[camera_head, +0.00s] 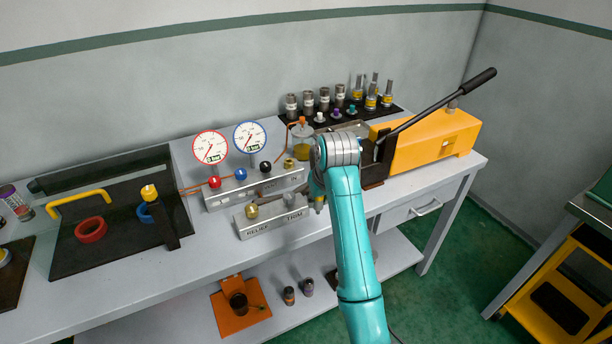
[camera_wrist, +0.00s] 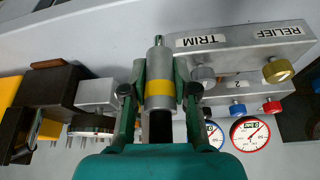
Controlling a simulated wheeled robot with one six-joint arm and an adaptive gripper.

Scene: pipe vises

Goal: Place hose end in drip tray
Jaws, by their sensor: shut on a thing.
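My gripper (camera_wrist: 160,84) is shut on a silver cylindrical fitting with a yellow band (camera_wrist: 158,103). Its narrow tip points away from my wrist. I see no hose running from it, so I cannot tell whether it is the hose end. In the head view my gripper (camera_head: 318,203) is mostly hidden by my arm, beside the right end of the front silver block marked RELIEF and TRIM (camera_head: 272,222).
The yellow pump (camera_head: 436,142) has a long black lever (camera_head: 440,103). Two gauges (camera_head: 210,147) stand above a valve block (camera_head: 256,186). A black mat (camera_head: 125,232) lies at left. An orange stand (camera_head: 240,308) is on the lower shelf.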

